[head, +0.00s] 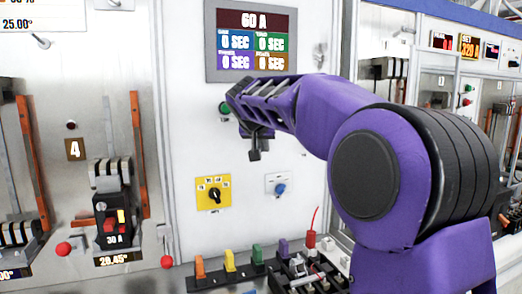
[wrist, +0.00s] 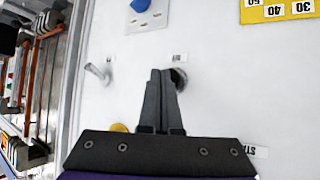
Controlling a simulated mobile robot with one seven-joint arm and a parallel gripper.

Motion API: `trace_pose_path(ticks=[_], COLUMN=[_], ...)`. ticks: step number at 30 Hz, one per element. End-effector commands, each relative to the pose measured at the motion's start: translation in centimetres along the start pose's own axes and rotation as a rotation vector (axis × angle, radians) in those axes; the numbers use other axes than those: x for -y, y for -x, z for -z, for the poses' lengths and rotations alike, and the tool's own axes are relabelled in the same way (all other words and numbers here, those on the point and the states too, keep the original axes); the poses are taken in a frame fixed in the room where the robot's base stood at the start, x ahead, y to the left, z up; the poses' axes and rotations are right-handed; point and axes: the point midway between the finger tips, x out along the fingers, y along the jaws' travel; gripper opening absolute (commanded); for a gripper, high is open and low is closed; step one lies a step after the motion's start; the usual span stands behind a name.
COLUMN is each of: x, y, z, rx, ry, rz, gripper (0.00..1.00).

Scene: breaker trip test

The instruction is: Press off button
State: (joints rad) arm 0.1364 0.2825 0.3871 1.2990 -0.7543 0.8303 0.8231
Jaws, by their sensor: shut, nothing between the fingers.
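In the wrist view, a dark round button (wrist: 179,78) sits on the white panel, with a small unreadable label beside it. I cannot tell for sure that it is the off button. My gripper (wrist: 165,72) is shut and empty, and its fingertips overlap the left side of this button; I cannot tell whether they touch it. In the head view my gripper (head: 254,155) is at the panel below the display, and the arm hides part of the panel there. A green button (head: 224,108) shows just left of my gripper.
A yellow dial plate (head: 214,193) and a blue knob (head: 280,189) are lower on the panel. The display (head: 252,40) reads 60 A. A metal lever (wrist: 98,72) sticks out left of my gripper in the wrist view. Colored blocks (head: 230,260) stand below the panel.

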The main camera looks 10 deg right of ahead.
Motion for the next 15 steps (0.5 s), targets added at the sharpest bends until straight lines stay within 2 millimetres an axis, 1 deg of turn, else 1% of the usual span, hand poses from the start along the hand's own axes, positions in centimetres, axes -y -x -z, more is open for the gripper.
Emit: trace_pose_path(ticks=[3,15], x=[-0.34,-0.55], y=[0.38,0.7], z=[-0.51,-0.68], rx=[0.0,0.0], ry=[0.0,0.001], rz=[0.0,0.0], gripper=[0.0,0.0])
